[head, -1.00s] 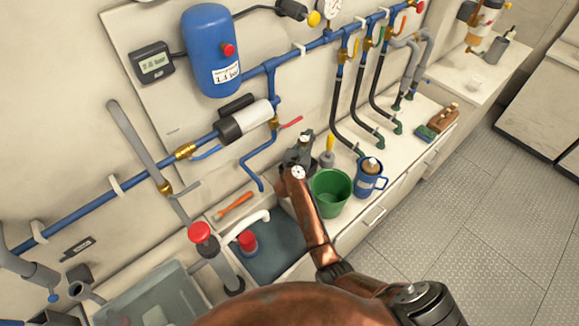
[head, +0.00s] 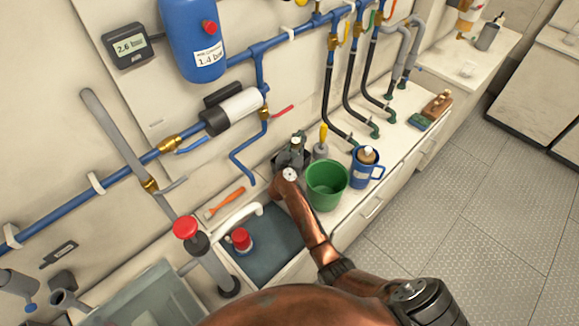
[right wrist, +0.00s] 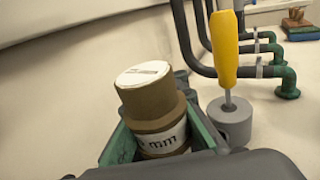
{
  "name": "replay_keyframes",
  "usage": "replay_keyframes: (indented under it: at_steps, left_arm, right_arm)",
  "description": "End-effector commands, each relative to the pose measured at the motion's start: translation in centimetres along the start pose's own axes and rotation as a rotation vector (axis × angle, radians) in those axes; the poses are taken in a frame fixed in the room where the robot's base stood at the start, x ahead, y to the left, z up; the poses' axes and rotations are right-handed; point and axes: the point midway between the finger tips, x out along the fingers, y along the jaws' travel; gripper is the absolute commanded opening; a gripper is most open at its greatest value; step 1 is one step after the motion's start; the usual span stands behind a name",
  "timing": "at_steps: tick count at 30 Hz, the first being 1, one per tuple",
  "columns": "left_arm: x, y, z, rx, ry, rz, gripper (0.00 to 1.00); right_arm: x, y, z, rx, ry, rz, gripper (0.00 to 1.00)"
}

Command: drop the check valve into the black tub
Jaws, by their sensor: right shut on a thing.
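My right gripper (head: 294,155) is at the wall end of the counter, left of the green bucket. In the right wrist view its green-padded fingers (right wrist: 163,142) are shut around the check valve (right wrist: 150,95), a brown-brass stepped cylinder with a white top and a white label ending in "mm". The valve's top shows small in the head view (head: 299,137). A dark shape at the gripper, which looks like the black tub (head: 278,160), is mostly hidden by my arm. I cannot tell whether the valve is above it or inside it. My left gripper is not in view.
A green bucket (head: 327,184) and a blue mug (head: 366,168) stand right of the gripper. A yellow-handled tool stands in a grey holder (right wrist: 230,122) close behind it. A sink (head: 262,245) with a white tap is at the left. Hoses rise behind.

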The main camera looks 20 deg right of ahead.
Motion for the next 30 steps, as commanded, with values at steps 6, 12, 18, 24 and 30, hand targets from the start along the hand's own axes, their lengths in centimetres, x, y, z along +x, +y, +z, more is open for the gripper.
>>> replay_keyframes:
  at_steps: [6,12,18,24,30]
  left_arm:
    - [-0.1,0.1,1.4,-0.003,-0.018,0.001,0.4]
    - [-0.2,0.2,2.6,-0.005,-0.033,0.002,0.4]
    - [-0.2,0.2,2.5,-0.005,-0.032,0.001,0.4]
    - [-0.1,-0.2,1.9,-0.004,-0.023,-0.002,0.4]
    - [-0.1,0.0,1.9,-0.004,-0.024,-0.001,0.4]
  right_arm:
    - [0.0,-0.1,0.1,0.0,-0.001,0.0,0.17]
    - [0.0,-0.1,0.1,0.0,-0.001,-0.001,0.31]
    - [0.0,-0.1,0.1,0.0,0.0,-0.001,0.33]
    - [-0.7,0.0,0.0,0.002,0.001,0.0,0.33]
    - [-3.9,0.0,-0.1,0.003,0.003,0.0,0.33]
